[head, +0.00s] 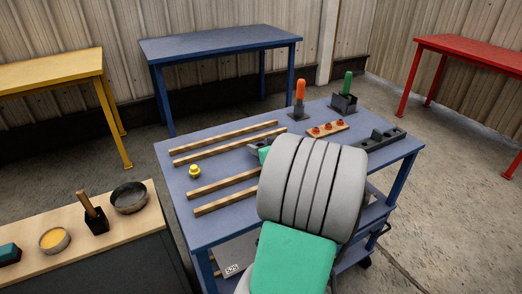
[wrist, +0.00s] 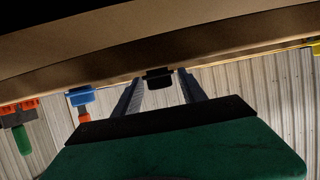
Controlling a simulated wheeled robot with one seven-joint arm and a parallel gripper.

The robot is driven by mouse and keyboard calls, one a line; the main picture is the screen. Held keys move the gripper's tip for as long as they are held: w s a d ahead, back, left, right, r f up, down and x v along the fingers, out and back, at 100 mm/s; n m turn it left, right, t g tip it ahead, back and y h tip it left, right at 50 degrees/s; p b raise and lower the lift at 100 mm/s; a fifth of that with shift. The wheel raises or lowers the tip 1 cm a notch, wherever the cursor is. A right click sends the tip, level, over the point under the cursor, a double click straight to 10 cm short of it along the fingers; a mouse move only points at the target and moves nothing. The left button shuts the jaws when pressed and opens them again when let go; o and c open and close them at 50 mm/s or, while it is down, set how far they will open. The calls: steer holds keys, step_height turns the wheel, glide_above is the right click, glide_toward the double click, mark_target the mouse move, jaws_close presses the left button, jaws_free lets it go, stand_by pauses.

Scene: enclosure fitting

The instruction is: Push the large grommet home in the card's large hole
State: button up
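In the wrist view my gripper (wrist: 160,74) has two grey fingers standing apart. A small black piece (wrist: 158,80) shows between their tips, with a gap on each side, under the edge of a broad brown surface (wrist: 150,35). I cannot tell whether the black piece is the large grommet, or whether the brown surface is the card. In the head view my grey and green arm hides most of the gripper and what is in front of it. A small yellow round piece (head: 194,171) stands on the blue cart (head: 235,160); no card or large hole can be made out.
Several wooden strips (head: 222,188) lie on the cart. At its back are an orange-handled tool (head: 300,90), a green-handled tool (head: 347,84), a wooden block with red pieces (head: 328,129) and a dark slotted block (head: 383,139). A bench with bowls (head: 131,197) stands front left.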

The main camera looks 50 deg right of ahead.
jaws_close()
stand_by(0.3)
